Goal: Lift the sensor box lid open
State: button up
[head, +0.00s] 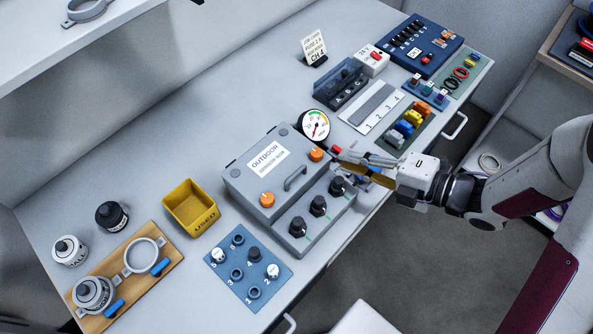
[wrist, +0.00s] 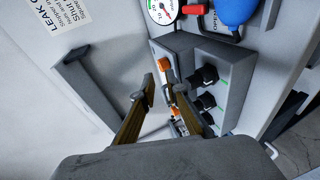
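The sensor box (head: 243,182) is a grey case in the middle of the bench in the head view. Its lid (head: 276,176) is down, with an "OUTDOOR" label, a grey handle (head: 295,178) and two round orange pieces (head: 267,199) along its front side. In the wrist view, an orange piece (wrist: 165,66) shows beyond the fingers, and the handle cannot be made out clearly. My gripper (wrist: 162,86) is open and empty, with space between its fingers. In the head view, my gripper (head: 340,157) is near the box's right end, apart from the handle.
A grey panel with several black knobs (head: 318,206) runs along the box's front. A round gauge (head: 314,125) stands at its right end. A yellow bin (head: 191,208) and a blue numbered plate (head: 249,266) are left and in front. Free bench lies behind the box.

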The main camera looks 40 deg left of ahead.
aim_at(297, 173)
jog(key=s+n+g, duration=0.1)
jog(key=s, duration=0.1)
jog(key=s+g, duration=0.1)
jog(key=s, duration=0.1)
jog(key=s+n+g, duration=0.1)
jog(key=s, duration=0.1)
jog(key=shift+s+a+f+n+g+y, duration=0.2)
jog(key=shift+a+f+n+g+y, duration=0.1)
jog(key=shift+g+y, duration=0.1)
jog(key=shift+x, duration=3.85)
grip_shut()
jog(key=shift+r, duration=0.2)
